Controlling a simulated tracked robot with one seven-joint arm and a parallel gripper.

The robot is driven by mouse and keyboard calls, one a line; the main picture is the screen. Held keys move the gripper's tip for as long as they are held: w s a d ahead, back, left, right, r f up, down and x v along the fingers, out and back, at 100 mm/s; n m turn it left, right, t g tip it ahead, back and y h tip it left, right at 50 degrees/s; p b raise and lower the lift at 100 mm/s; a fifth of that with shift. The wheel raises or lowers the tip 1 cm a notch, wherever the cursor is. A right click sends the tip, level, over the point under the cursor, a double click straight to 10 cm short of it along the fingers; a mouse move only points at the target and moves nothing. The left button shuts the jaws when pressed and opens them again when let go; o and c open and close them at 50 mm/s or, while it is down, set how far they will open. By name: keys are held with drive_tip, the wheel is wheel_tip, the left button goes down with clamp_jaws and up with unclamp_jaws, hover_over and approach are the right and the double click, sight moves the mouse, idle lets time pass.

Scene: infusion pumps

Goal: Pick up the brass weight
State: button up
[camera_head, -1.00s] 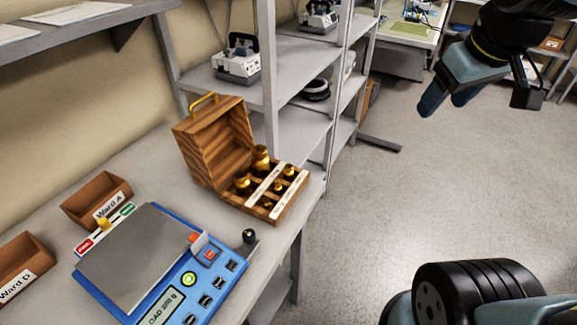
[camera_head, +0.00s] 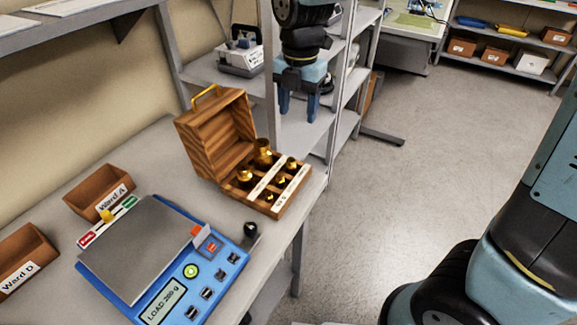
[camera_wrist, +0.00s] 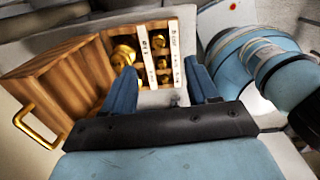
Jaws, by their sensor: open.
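Several brass weights stand in an open wooden case (camera_head: 222,146) on the bench, with the largest brass weight (camera_head: 263,153) at the back and smaller ones around it. A brass weight (camera_head: 245,175) stands at the left, and a smaller brass weight (camera_head: 292,163) at the right. White label strips run between the rows. My gripper (camera_head: 298,115) is open and empty, pointing down above and behind the case's right side. In the wrist view, my fingers (camera_wrist: 163,82) frame the case's compartments, with a large brass weight (camera_wrist: 123,56) beside the left fingertip. Some small weights are partly hidden.
A blue scale (camera_head: 165,262) with a grey plate stands in front of the case. A black knob (camera_head: 250,230) is near the bench edge. Ward boxes (camera_head: 99,191) lie at the left. Shelf posts (camera_head: 268,80) rise behind the case.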

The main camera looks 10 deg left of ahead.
drive_tip(key=a+f+n, duration=0.1)
drive_tip(key=a, duration=0.1)
hover_over(291, 158)
drive_tip(key=f, duration=0.8)
drive_tip(key=shift+w+a+f, duration=0.1)
drive_tip(key=shift+w+f, duration=0.1)
drive_tip(key=shift+f, duration=0.1)
drive_tip(key=shift+s+f, duration=0.15)
drive_tip(key=shift+f, duration=1.2)
drive_tip(key=shift+s+f, duration=0.15)
drive_tip(key=shift+f, duration=1.15)
drive_tip(key=shift+c, duration=0.2)
clamp_jaws()
